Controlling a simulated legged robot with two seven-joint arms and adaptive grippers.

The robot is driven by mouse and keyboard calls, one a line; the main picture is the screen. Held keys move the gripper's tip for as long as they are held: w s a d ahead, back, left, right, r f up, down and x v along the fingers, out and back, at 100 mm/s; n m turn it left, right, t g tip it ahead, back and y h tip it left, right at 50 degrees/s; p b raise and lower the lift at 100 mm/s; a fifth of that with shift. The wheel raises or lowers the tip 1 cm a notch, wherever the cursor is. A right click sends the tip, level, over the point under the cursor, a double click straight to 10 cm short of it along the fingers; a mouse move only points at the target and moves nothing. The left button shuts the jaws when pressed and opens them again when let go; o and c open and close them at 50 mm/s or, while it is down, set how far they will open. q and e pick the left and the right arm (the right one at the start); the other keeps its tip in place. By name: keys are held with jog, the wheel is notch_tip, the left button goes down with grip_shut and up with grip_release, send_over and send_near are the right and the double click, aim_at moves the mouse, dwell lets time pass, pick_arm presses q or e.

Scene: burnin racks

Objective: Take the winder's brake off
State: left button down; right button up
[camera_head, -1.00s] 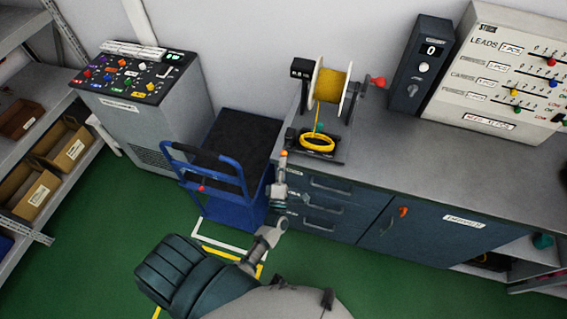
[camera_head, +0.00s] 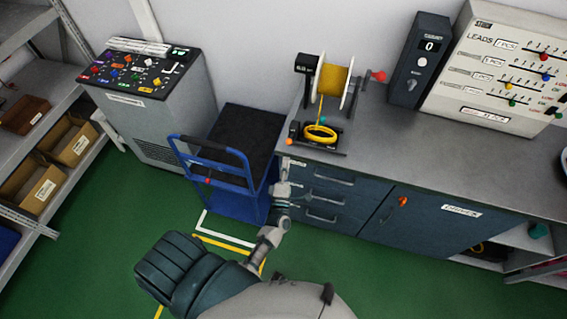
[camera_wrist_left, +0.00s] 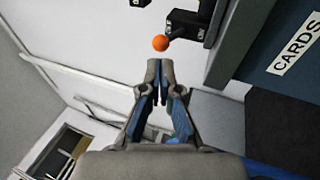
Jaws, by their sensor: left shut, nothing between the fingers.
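The winder (camera_head: 305,91) stands on the left end of the grey counter, with a yellow-wound spool (camera_head: 333,78), a red crank knob (camera_head: 378,76) and a yellow coil (camera_head: 320,133) at its base. A small orange knob (camera_head: 291,141) sits at the base's front left corner; I take it for the brake's. My left gripper (camera_head: 285,162) is just below this knob, in front of the counter. In the left wrist view an orange ball (camera_wrist_left: 160,43) is just beyond the fingertips (camera_wrist_left: 160,66), apart in the picture. The fingers are shut and empty. The right gripper is out of view.
A blue trolley (camera_head: 208,180) stands left of the counter, close to my left arm. A black counter box (camera_head: 419,62) and a sloped leads panel (camera_head: 500,68) stand right of the winder. Drawers (camera_head: 320,196) lie below it. Green floor (camera_head: 100,230) is open at left.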

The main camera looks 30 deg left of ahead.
pick_arm(q)
jog(key=b+v, duration=0.1)
jog(key=v, duration=0.8)
jog(key=shift+s+d+r+b, duration=0.2)
jog(key=shift+s+b, duration=0.15)
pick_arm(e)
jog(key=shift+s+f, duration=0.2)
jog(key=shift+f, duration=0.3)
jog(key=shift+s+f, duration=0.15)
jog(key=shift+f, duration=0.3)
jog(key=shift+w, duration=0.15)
